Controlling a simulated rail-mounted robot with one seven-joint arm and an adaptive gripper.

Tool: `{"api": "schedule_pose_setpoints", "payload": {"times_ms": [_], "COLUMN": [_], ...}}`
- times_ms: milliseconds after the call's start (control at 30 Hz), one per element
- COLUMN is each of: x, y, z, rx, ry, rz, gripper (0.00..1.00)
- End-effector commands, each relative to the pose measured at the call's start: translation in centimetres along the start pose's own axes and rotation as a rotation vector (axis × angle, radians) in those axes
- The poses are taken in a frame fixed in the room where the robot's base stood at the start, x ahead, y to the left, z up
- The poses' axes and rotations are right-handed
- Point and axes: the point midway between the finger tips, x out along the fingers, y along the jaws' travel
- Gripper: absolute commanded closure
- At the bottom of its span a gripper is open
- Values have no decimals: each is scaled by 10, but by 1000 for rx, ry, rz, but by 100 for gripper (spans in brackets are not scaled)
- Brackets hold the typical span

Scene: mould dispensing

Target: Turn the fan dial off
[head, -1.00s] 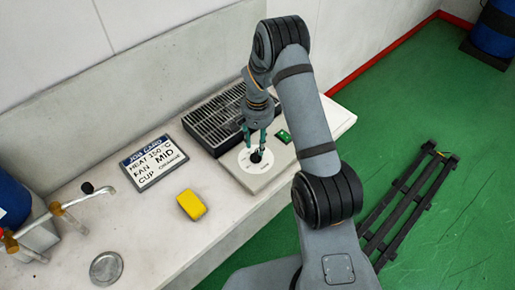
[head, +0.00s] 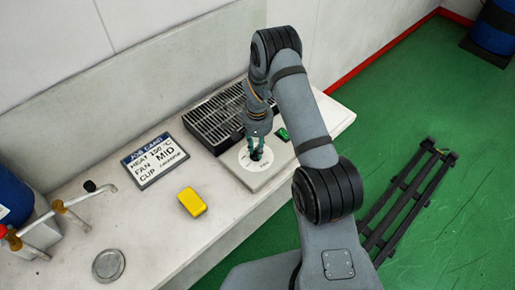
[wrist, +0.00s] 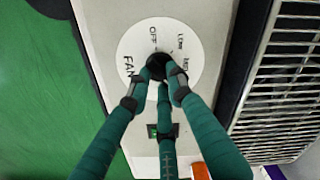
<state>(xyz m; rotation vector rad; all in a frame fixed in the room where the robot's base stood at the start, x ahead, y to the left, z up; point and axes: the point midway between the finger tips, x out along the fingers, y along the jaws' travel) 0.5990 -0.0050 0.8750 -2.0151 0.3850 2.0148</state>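The fan dial is a black knob (wrist: 157,65) on a round white face (wrist: 131,46) marked FAN, OFF and LOW; another label is partly hidden. The white face also shows in the head view (head: 245,160), on a pale panel at the counter's right part. My gripper (wrist: 160,76) points down over the dial, with its teal fingers drawn in around the knob. The fingertips appear to touch the knob's sides, and they hide part of it. I cannot tell which mark the knob points to.
A black grille (head: 212,118) lies right behind the dial panel. A green switch (head: 283,134) is on the panel's right.

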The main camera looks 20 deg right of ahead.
Motion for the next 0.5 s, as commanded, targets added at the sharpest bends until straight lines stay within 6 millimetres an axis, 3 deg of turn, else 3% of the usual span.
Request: {"api": "schedule_pose_setpoints", "payload": {"times_ms": [300,500], "x": [0,0], "y": [0,0], "z": [0,0], "rx": [0,0], "ry": [0,0], "rz": [0,0], "gripper": [100,100]}}
